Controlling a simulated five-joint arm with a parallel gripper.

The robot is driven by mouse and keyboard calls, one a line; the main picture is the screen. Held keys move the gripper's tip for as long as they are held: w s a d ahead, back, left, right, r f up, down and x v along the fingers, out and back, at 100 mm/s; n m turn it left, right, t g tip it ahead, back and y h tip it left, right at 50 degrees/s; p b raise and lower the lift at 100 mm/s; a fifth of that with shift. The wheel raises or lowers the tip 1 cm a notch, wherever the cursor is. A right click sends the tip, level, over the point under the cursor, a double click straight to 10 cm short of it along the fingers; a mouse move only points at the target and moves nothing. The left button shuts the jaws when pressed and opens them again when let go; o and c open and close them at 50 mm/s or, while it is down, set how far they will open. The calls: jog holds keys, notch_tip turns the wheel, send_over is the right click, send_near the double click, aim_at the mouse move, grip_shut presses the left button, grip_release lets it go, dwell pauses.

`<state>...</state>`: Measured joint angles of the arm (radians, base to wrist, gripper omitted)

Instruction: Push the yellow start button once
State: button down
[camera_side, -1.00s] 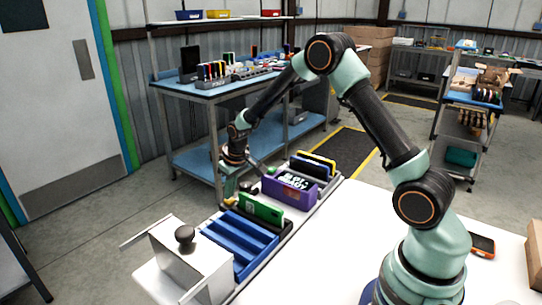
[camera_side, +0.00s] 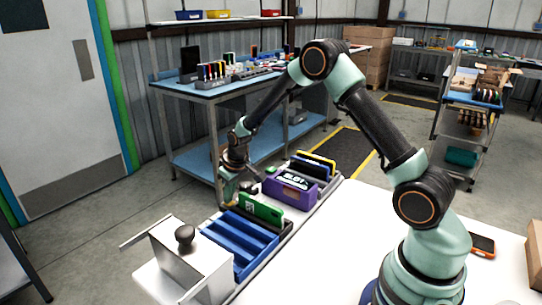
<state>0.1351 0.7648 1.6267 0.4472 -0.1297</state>
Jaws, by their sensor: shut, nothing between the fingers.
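No yellow start button can be made out. My gripper (camera_side: 229,198) is low at the bench's far left edge, left of the purple box and behind the tray. It is shut and appears empty; its fingertips are small and dark, and I cannot tell whether they touch anything.
A metal box with a black knob (camera_side: 185,234) stands at the near left end. Dark and yellow-edged panels (camera_side: 316,162) stand behind the purple box. The white tabletop (camera_side: 330,235) is clear at the middle right. A phone-like device (camera_side: 482,244) lies at the right.

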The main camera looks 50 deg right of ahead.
notch_tip(320, 180, up, 4)
jog(key=shift+s+r, duration=0.1)
jog(key=shift+r, duration=0.05)
jog(key=v, duration=0.9)
jog(key=shift+d+r, duration=0.2)
jog(key=shift+r, duration=0.15)
jog(key=shift+s, duration=0.1)
jog(key=s+a+r, duration=0.2)
jog(key=s+r, duration=0.1)
jog(key=s, duration=0.3)
jog(key=s+a+r+t, duration=0.1)
jog(key=s+a+r, duration=0.1)
jog(key=s, duration=0.5)
jog(key=s+a+r+t, duration=0.1)
jog(key=s+a+r, duration=0.2)
jog(key=s, duration=0.4)
jog(key=shift+s+r, duration=0.25)
jog(key=shift+r, duration=0.2)
dwell(3.8)
